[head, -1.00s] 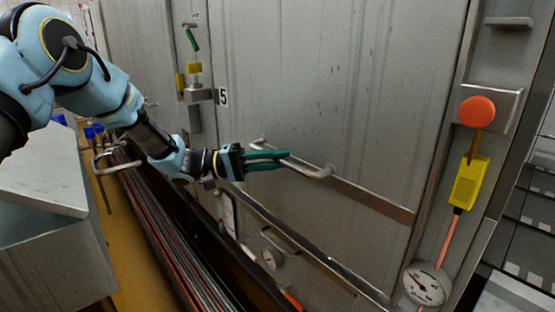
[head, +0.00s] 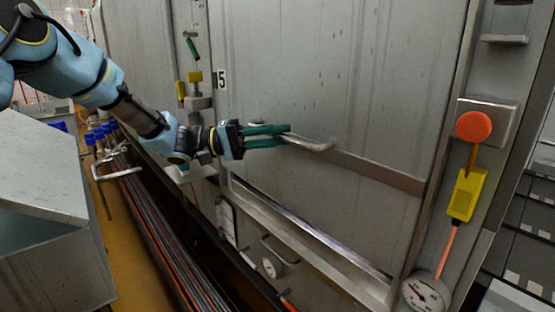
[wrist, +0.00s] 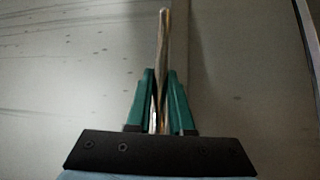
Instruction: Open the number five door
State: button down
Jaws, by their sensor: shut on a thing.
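The grey metal door (head: 370,95) carries a small plate with a black 5 (head: 221,79) at its left edge. Its bent metal bar handle (head: 322,147) sticks out from the door face. My gripper (head: 288,137) is shut on this handle, with green fingers on either side of the bar. In the wrist view the bar (wrist: 164,40) runs between the fingers (wrist: 160,78). Below the door's lower edge a light strip of metal sill (head: 325,245) shows. My fingers hide part of the handle.
An orange knob (head: 474,127), yellow tag (head: 467,193) and gauge (head: 425,293) are on the right post. A lower handle (head: 280,250) sits beneath the sill. A grey metal box (head: 45,235) stands at left. Hoses (head: 175,235) run along the floor.

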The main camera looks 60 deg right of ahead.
notch_tip(320, 180, up, 42)
jog(key=p, duration=0.9)
jog(key=c, duration=0.8)
grip_release()
jog(key=shift+f, duration=0.1)
jog(key=shift+w, duration=0.1)
jog(key=shift+b+v, duration=1.65)
jog(key=shift+v, duration=3.7)
